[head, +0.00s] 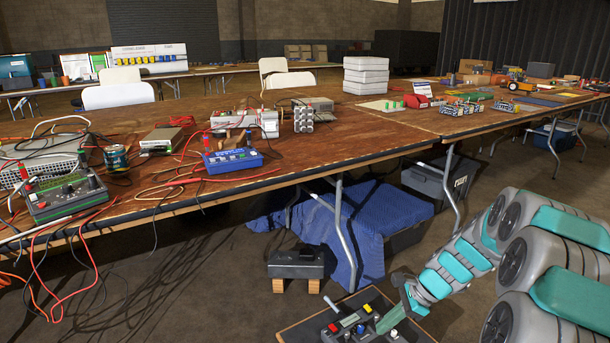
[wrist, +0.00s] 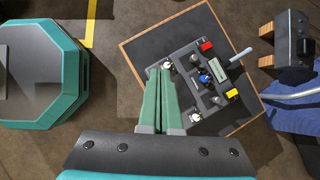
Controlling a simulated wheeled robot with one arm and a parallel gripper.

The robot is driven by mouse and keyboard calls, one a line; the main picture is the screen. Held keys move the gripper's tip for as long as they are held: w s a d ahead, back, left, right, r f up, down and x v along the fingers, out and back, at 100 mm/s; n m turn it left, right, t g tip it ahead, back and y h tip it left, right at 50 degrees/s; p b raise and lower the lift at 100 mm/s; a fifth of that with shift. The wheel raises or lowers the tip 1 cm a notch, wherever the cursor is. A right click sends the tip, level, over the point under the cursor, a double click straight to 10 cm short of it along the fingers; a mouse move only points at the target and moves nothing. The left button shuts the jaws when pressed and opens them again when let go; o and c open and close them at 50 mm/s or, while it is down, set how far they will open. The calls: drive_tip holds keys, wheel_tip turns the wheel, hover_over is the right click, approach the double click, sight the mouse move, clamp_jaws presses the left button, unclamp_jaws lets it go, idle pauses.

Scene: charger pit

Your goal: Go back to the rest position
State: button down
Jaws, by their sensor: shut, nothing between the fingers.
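My gripper (head: 386,322) is low at the bottom of the head view, over a control panel (head: 343,330). In the wrist view my gripper (wrist: 160,72) has its two green fingers side by side, shut and empty. The fingertips are over or beside the left edge of the panel (wrist: 196,81), near a round white-topped knob; I cannot tell whether they touch it. The panel has a red button, a yellow button, a blue knob, a small display and a grey lever. It sits on a dark wood-edged board (wrist: 150,40). My arm reaches in from the right.
A long wooden table (head: 330,145) with instruments and cables stands beyond the panel. A black box (head: 296,264) on wooden blocks and a blue cloth (head: 335,225) are under it. Metal table legs (head: 340,232) stand nearby. Red cables hang at the left.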

drive_tip(key=s+a+r+n+g+h, duration=0.1)
drive_tip(key=s+a+r+n+h, duration=0.1)
drive_tip(key=s+a+r+n, duration=0.45)
drive_tip(key=s+a+r+n+g+h, duration=0.1)
drive_tip(key=s+r+n, duration=0.3)
drive_tip(key=s, duration=0.6)
drive_tip(key=s+d+r+n+h, duration=0.1)
drive_tip(key=s+n, duration=0.3)
drive_tip(key=s, duration=0.4)
drive_tip(key=s+d+r+n+h, duration=0.1)
drive_tip(key=s+n, duration=0.3)
drive_tip(key=s, duration=0.5)
drive_tip(key=shift+r+h, duration=0.4)
drive_tip(key=shift+h, duration=0.4)
drive_tip(key=shift+a+n, duration=0.2)
drive_tip(key=shift+n, duration=0.05)
